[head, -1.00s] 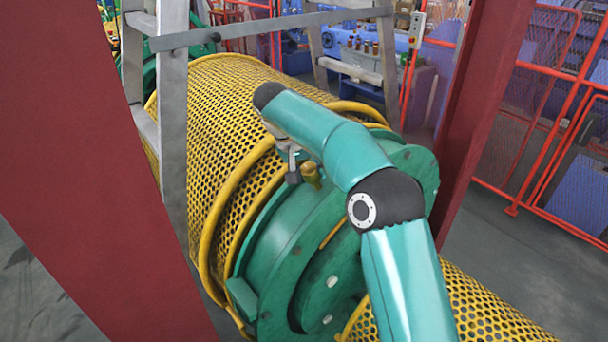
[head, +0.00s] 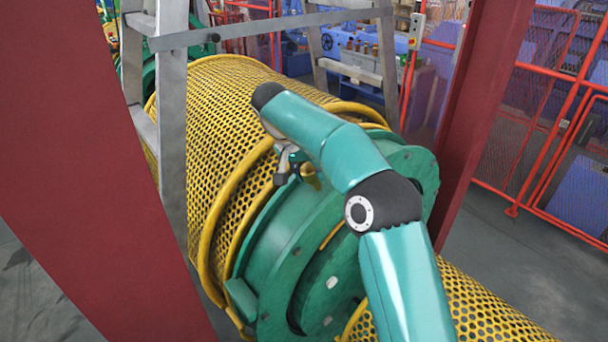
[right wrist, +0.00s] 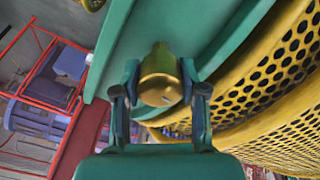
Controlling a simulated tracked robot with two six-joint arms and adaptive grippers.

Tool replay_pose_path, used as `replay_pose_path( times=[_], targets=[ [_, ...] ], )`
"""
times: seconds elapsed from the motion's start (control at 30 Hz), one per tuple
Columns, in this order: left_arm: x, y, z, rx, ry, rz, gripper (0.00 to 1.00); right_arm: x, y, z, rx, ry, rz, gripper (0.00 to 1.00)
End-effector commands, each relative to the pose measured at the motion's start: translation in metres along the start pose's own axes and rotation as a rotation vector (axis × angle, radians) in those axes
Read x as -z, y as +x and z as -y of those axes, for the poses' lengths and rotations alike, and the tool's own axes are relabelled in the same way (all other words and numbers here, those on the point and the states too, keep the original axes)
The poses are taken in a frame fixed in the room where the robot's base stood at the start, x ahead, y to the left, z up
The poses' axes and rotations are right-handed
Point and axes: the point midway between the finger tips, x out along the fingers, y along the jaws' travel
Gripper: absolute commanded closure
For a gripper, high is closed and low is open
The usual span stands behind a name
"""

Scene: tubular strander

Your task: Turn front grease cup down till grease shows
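The front grease cup is a small brass cup on the green housing (head: 275,240). In the right wrist view the grease cup (right wrist: 160,80) sits between the fingertips of my right gripper (right wrist: 160,88), its rounded end facing the camera. A finger lies close against each side, and the gripper looks shut on it. A small pale mark shows on the cup's end; I cannot tell whether it is grease. In the head view the cup (head: 311,183) is partly hidden by my right gripper (head: 294,172). My left gripper is not in view.
Yellow perforated guards (head: 225,110) lie behind and in front of the green housing. A red column (head: 470,110) stands right, a wide red beam (head: 90,180) left. A grey ladder-like frame (head: 172,120) and red mesh fencing (head: 545,110) stand farther back.

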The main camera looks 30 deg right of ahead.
Motion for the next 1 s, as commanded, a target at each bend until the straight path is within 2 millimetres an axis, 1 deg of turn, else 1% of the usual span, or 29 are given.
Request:
replay_pose_path(
  times=[0.03, 0.13, 0.17, 0.43, 0.57, 0.67, 0.87, 1.0],
  targets=[
    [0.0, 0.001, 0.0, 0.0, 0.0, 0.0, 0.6, -0.005, 0.003, 0.002, -0.006, -0.007, 0.015, 0.51],
    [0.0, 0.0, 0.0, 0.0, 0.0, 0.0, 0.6, -0.004, 0.003, 0.001, -0.004, -0.006, 0.011, 0.35],
    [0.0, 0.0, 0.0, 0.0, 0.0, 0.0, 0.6, -0.003, 0.002, 0.001, -0.004, -0.006, 0.01, 0.33],
    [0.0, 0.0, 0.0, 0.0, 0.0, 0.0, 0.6, -0.002, 0.001, 0.001, -0.001, -0.003, 0.005, 0.33],
    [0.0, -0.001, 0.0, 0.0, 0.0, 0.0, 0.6, -0.001, -0.006, 0.001, 0.0, -0.002, 0.003, 0.33],
    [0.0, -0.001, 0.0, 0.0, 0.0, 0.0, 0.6, -0.001, -0.017, 0.002, 0.001, -0.001, 0.002, 0.33],
    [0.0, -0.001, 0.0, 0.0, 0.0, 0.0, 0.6, -0.002, -0.049, 0.002, 0.002, -0.002, 0.003, 0.33],
    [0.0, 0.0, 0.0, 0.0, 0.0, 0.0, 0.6, -0.002, -0.062, 0.002, -0.001, -0.003, 0.005, 0.33]
  ],
)
